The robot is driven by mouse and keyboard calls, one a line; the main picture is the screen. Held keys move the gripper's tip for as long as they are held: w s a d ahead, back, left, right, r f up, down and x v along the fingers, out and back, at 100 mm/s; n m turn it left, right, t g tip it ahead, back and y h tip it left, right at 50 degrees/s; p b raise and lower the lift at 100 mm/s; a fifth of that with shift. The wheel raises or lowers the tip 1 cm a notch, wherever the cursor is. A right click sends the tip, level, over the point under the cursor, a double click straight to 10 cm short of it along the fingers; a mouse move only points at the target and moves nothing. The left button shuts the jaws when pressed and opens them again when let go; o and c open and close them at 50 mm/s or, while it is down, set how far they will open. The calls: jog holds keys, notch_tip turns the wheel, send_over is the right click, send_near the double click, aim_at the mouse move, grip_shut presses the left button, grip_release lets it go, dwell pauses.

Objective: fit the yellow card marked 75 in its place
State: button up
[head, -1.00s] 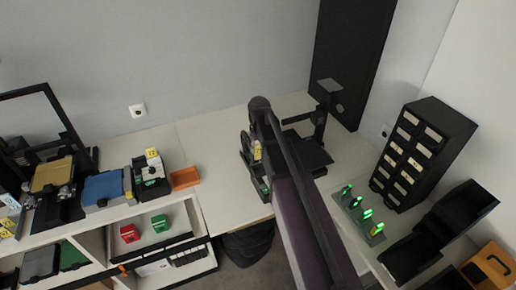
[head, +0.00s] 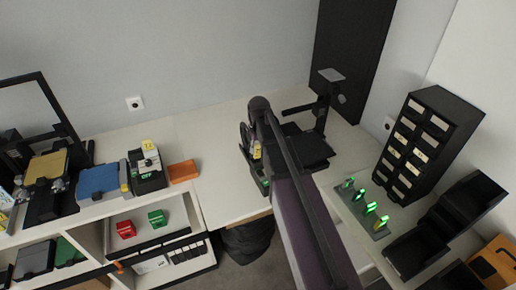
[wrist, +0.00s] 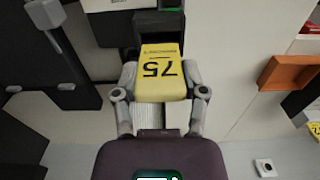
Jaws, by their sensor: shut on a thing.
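The yellow card marked 75 (wrist: 162,75) is gripped between the two fingers of my gripper (wrist: 163,88) in the wrist view. Its number appears upside down there. In the head view a yellow sliver of the card (head: 257,150) shows beside my arm, which hides most of the gripper. A dark device (head: 264,183) stands on the bench just below the card in that view. A dark device with a green light (wrist: 172,4) shows past the card's far end in the wrist view. I cannot tell whether the card touches it.
Another yellow card (head: 148,144) stands in a black-and-white device at left, next to an orange tray (head: 183,171). A black machine with a flat plate (head: 308,148) stands right of my gripper. A black drawer cabinet (head: 425,140) and green-lit holders (head: 366,208) are farther right.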

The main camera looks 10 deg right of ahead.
aim_at(258, 158)
jog(key=shift+f+b, duration=1.8)
jog(key=o, duration=0.9)
